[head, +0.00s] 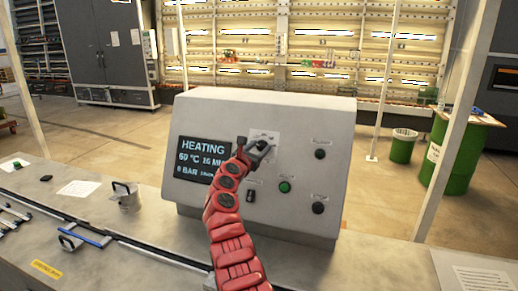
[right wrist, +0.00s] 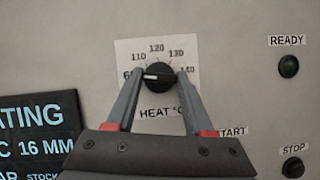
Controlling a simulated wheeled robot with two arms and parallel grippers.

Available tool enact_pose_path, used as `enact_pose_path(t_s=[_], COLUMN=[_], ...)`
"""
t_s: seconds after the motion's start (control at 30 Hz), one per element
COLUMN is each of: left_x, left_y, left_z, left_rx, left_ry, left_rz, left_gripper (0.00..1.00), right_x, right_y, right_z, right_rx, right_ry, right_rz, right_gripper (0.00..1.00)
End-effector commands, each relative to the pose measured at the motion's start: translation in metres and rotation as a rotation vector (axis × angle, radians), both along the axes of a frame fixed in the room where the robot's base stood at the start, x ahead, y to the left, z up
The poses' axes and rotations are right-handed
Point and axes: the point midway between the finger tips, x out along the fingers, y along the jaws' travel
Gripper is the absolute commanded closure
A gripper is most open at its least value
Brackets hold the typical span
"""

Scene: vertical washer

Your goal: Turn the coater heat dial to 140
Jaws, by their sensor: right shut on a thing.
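The black heat dial (right wrist: 159,75) sits on a white scale card (right wrist: 125,52) marked HEAT °C, with 110, 120, 130 and 140 readable. Its white pointer line lies nearly level, toward the left label, which starts with 6 and is partly hidden by a finger. My right gripper (right wrist: 159,80) is shut on the dial, one finger on each side. In the head view, my right gripper (head: 259,150) reaches the card on the grey control box (head: 270,103). The display (head: 202,160) reads HEATING, 60 °C. My left gripper is out of view.
A READY lamp (right wrist: 289,66) and a STOP button (right wrist: 293,167) lie right of the dial. A green button (head: 285,187) is below it.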

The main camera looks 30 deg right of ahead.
Motion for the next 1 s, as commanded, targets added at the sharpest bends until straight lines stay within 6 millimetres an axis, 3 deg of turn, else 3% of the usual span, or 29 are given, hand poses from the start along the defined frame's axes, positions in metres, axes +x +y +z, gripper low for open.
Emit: enact_pose_path(t_s=[0.13, 0.3, 0.47, 0.73, 1.0], left_x=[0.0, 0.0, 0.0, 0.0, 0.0], left_y=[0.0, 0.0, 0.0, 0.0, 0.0], left_z=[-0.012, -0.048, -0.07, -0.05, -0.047], left_rx=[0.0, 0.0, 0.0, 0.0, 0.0], left_ry=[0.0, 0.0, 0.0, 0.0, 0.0], left_rz=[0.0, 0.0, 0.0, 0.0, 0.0], left_gripper=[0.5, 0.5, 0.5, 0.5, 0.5], right_x=[0.0, 0.001, 0.002, 0.003, 0.002], right_y=[-0.001, -0.002, -0.002, 0.0, 0.002], right_z=[-0.006, -0.011, -0.008, 0.0, 0.0], right_rx=[0.014, 0.07, 0.133, 0.207, 0.216], right_ry=[-0.013, -0.075, -0.142, -0.22, -0.251], right_rz=[-0.012, -0.055, -0.101, -0.156, -0.168], right_gripper=[1.0, 1.0, 1.0, 1.0, 1.0])
